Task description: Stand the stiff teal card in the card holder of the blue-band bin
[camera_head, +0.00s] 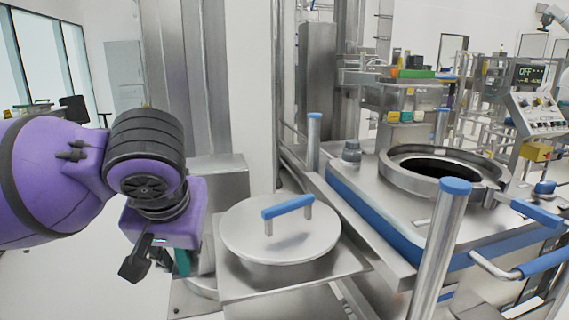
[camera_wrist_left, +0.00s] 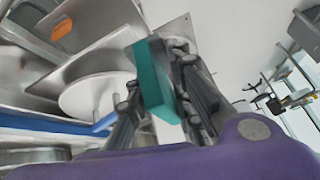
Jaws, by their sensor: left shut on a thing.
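My left gripper (camera_head: 160,256) hangs at the lower left of the head view, under my purple arm. It is shut on the teal card (camera_head: 182,262), which shows only as a narrow strip behind the gripper. In the left wrist view the teal card (camera_wrist_left: 154,78) stands out from between the dark fingers, held clear of the surfaces around it. A large steel vessel with a blue band (camera_head: 375,213) and a round open mouth stands at the right. I cannot make out a card holder on it. My right gripper is out of view.
A round steel lid (camera_head: 245,235) with a blue handle (camera_head: 287,206) lies on a steel stand just right of my left gripper. Upright steel posts (camera_head: 440,245) and blue-gripped rails stand around the vessel. A control panel (camera_head: 535,108) is at the far right.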

